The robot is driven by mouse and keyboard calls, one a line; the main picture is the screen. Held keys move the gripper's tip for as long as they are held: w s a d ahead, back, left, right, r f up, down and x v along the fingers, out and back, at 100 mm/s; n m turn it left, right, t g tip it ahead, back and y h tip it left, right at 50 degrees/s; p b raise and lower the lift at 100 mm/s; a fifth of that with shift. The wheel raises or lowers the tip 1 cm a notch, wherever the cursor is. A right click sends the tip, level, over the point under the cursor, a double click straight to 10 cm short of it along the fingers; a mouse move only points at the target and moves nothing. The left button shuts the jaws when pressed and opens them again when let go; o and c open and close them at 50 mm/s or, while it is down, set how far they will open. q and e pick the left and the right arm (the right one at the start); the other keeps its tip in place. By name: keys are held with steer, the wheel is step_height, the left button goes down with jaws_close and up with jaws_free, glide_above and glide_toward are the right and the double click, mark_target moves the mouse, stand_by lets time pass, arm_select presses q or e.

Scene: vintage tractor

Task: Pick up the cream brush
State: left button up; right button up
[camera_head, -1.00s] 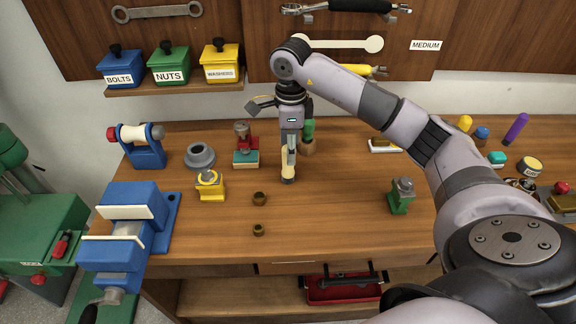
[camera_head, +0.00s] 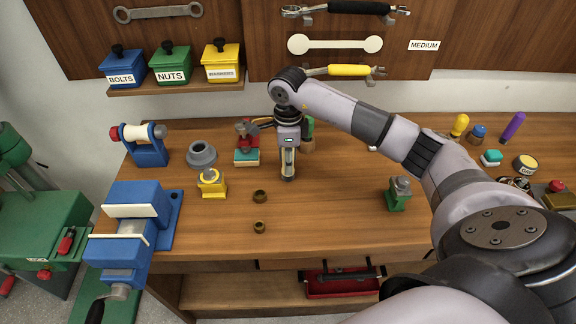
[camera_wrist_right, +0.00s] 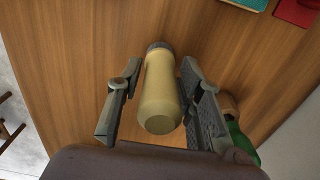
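The cream brush (camera_wrist_right: 160,90) has a pale cream cylindrical body and a dark grey far end. It also shows upright on the workbench (camera_head: 340,215) in the head view (camera_head: 288,166), partly hidden by my right gripper (camera_head: 288,160). In the right wrist view my right gripper (camera_wrist_right: 161,70) is open, with one finger on each side of the brush. A gap shows between the left finger and the brush; the right finger is very close to it, and I cannot tell whether they touch. My left gripper is not in view.
A green-handled tool (camera_head: 308,135) stands just behind my right gripper. A green item (camera_head: 399,194) stands right. Bare bench lies in front.

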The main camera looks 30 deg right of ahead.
jaws_close()
steer(key=shift+r, duration=0.1)
step_height(320, 180, up, 12)
steer(key=b, duration=0.3)
steer(key=shift+w, duration=0.1)
step_height(320, 180, up, 8)
steer(key=p, duration=0.1)
steer(key=shift+p, duration=0.3)
steer(key=shift+c, duration=0.8)
jaws_free()
jaws_close()
